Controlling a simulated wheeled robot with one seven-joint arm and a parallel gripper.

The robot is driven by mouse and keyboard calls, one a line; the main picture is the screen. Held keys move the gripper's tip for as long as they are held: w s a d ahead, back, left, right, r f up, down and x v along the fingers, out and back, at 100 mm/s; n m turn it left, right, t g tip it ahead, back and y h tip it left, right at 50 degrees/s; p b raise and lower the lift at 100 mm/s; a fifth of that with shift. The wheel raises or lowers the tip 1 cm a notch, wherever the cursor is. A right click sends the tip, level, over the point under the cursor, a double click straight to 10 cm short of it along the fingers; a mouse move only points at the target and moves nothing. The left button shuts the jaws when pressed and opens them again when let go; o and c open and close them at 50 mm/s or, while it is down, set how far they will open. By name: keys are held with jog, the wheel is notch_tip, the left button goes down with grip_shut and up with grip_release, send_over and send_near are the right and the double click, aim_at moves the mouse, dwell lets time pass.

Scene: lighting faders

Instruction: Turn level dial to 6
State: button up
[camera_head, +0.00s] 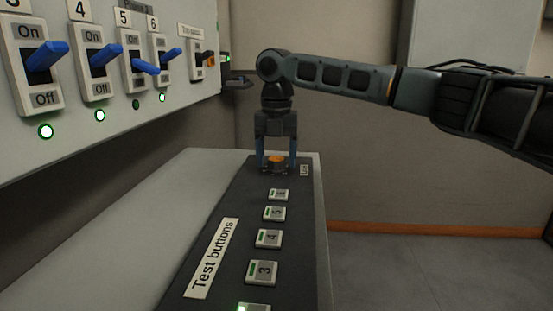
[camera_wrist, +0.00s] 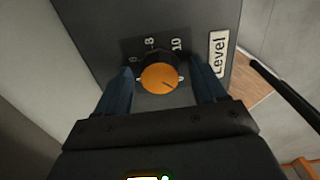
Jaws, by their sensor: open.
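The level dial (camera_wrist: 160,79) is a round knob with an orange top and a dark side, on the dark panel. In the head view its orange top (camera_head: 277,159) shows at the far end of the panel. In the wrist view, numbers including 8 and 10 show beside it, and a white "Level" label (camera_wrist: 218,54) is to its right. A dark pointer line on the top points to the lower right; the number it marks cannot be told. My gripper (camera_head: 276,160) points down over the dial, open, with one blue finger on each side of it. Whether the fingers touch it is unclear.
A row of test buttons (camera_head: 268,238) runs along the dark panel toward the camera, beside a "Test buttons" label (camera_head: 212,257). On the wall at left are several blue switches (camera_head: 104,56) with lamps below. The grey desk top (camera_head: 150,215) left of the panel is clear.

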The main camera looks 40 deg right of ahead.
jog(key=c, duration=1.1)
jog(key=shift+o, duration=0.2)
jog(key=shift+r+m+p, duration=0.1)
jog(key=shift+m+p, duration=0.2)
jog(key=shift+p, duration=0.35)
